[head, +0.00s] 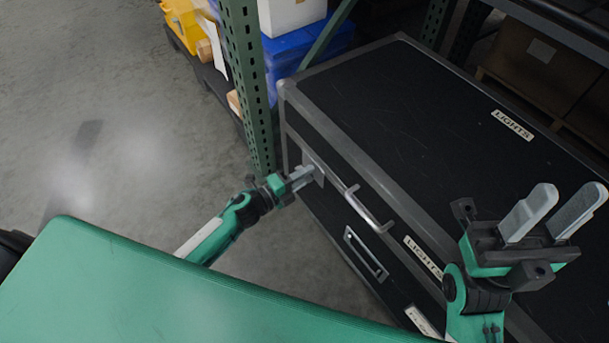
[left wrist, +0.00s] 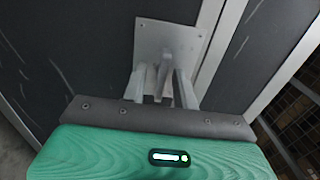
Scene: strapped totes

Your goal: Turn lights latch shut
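The lights case (head: 390,110) is a large black box with grey metal edges and white LIGHTS labels. Its latch (head: 318,172) is a small grey turn-piece on a square metal plate, at the left end of the case's front. In the left wrist view the latch (left wrist: 163,58) stands out from its plate. My left gripper (head: 301,178) is at the latch, with one finger on each side of the turn-piece; gaps seem to show beside it. The fingertips partly hide the latch in the head view. My right gripper (head: 553,212) is open and empty, above the case's right part.
A metal bar handle (head: 368,210) sticks out from the case front, right of the latch. A recessed handle (head: 365,254) lies lower down. A green rack post (head: 248,85) stands close to the case's left corner. Open floor (head: 120,150) lies to the left.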

